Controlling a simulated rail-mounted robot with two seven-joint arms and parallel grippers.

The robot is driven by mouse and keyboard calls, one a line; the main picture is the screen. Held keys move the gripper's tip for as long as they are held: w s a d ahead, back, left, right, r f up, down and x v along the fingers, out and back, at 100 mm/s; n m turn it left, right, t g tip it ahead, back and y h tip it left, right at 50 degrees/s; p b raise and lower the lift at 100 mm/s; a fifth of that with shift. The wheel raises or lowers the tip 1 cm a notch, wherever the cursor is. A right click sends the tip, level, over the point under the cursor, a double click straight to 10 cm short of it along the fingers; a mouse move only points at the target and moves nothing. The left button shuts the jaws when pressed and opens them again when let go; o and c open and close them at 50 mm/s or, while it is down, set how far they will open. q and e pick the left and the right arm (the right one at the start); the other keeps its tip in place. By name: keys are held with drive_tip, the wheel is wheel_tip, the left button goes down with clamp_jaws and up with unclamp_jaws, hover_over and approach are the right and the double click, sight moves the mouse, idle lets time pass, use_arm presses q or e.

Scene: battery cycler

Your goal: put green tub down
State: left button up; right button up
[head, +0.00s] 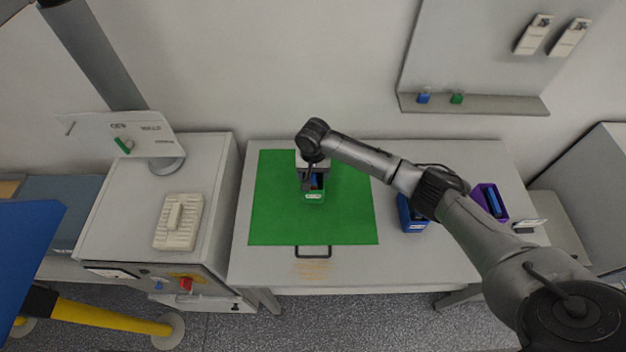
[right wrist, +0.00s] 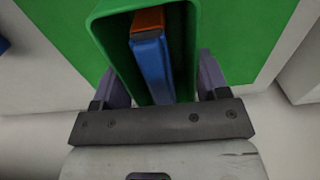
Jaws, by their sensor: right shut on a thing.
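The green tub (head: 314,197) is over the middle of the green mat (head: 275,222) on the table. My right gripper (head: 313,184) is shut on it from above. In the right wrist view the tub (right wrist: 101,35) stands between the two fingers of the gripper (right wrist: 162,82), with a blue block with an orange end (right wrist: 150,58) inside. I cannot tell whether the tub's base touches the mat or hangs just above it. My left gripper is not in view.
A blue tub (head: 411,219) and a purple tub (head: 489,200) stand to the right of the mat, partly behind my right arm. A dark handle (head: 313,247) lies at the mat's front edge. The mat is otherwise clear. A white cabinet (head: 150,215) stands left of the table.

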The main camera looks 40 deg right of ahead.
drive_tip(key=shift+w+f, duration=0.1)
drive_tip(key=shift+f, duration=1.85)
drive_tip(key=shift+f, duration=0.15)
drive_tip(key=o, duration=1.1)
wheel_tip(320, 180, up, 12)
drive_tip(key=shift+r, duration=0.1)
